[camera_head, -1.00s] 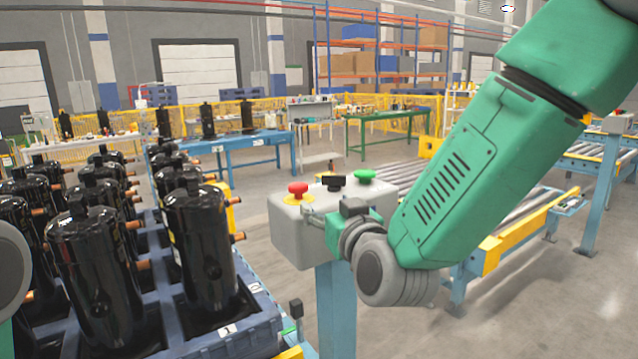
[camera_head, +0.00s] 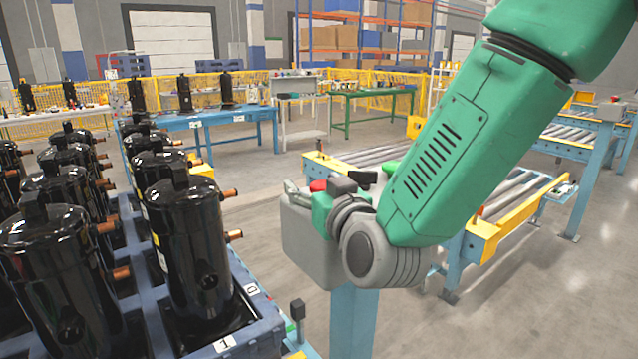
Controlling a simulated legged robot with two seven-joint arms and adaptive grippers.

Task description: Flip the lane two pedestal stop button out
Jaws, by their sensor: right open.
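The grey pedestal control box (camera_head: 303,236) stands on a light-blue post (camera_head: 354,325) in the middle of the view. The red stop button (camera_head: 318,185) shows only in part on its top, beside my right gripper (camera_head: 294,189). My right gripper is open, its fingers at the box's top left near the red button. Whether they touch the button I cannot tell. A green button (camera_head: 390,167) shows partly behind my right arm. My left gripper is not in view.
A blue pallet (camera_head: 262,325) of black compressors (camera_head: 190,240) stands close at left. A roller conveyor (camera_head: 490,229) with yellow edges lies behind my right arm. A blue table (camera_head: 235,116) and a green table (camera_head: 375,94) stand farther back. Open floor lies between.

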